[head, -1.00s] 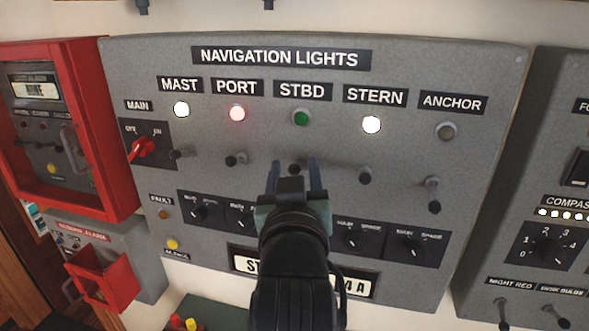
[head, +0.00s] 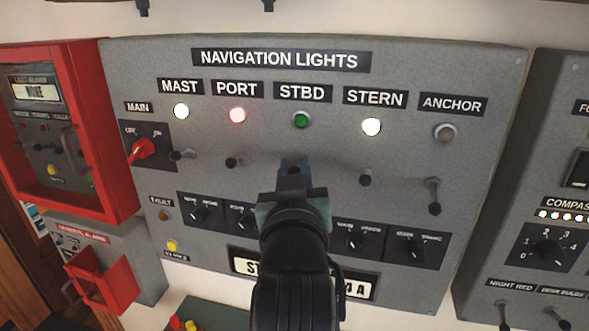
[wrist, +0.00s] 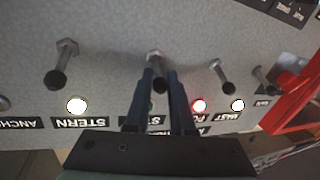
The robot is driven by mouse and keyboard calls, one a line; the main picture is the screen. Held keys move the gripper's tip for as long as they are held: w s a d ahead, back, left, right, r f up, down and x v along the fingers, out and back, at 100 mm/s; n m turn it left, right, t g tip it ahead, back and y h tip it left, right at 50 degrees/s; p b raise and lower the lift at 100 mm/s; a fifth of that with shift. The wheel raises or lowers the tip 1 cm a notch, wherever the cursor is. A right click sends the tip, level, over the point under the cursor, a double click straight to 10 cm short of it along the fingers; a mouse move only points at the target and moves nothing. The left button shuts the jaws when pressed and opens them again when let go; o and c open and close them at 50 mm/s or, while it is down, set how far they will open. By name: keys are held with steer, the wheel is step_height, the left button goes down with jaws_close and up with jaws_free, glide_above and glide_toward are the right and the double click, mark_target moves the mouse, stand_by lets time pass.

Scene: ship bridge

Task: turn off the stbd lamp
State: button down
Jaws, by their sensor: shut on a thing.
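The STBD lamp (head: 301,120) sits under its STBD label (head: 302,92) on the navigation lights panel and shows dull green, without the bright glow of the lamps beside it. The STBD toggle switch (wrist: 155,54) is below that lamp; in the head view my gripper mostly hides it. In the upside-down wrist view, its lever lies between my fingertips. My gripper (head: 295,165) is shut on this lever, and it also shows in the wrist view (wrist: 161,76).
The PORT switch (head: 234,162) and STERN switch (head: 366,180) stand either side of my fingers with clear gaps. MAST, PORT and STERN lamps glow; the ANCHOR lamp (head: 445,132) is dark. Rotary knobs sit below. A red-framed alarm box (head: 88,130) projects at the left.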

steer(key=shift+f, duration=0.15)
steer(key=f+b, duration=0.1)
steer(key=b, duration=0.2)
steer(key=shift+t, duration=0.4)
steer(key=f+n+t+b, duration=0.1)
steer(key=t+b, duration=0.1)
steer(key=b, duration=0.5)
steer(key=shift+s+f, duration=0.15)
steer(key=shift+f, duration=0.05)
steer(key=t+b, duration=0.1)
steer(key=b, duration=0.3)
steer(key=f+n+t+y+b, duration=0.1)
steer(key=t+b, duration=0.1)
steer(key=b, duration=0.3)
steer(key=n+t+b, duration=0.1)
steer(key=b, duration=0.2)
steer(key=shift+t+y, duration=0.3)
steer(key=shift+y, duration=0.1)
steer(key=shift+r+b, duration=0.1)
steer(key=shift+b, duration=0.45)
steer(key=shift+r, duration=0.1)
steer(key=c, duration=0.8)
jaws_free()
steer(key=shift+o, duration=0.2)
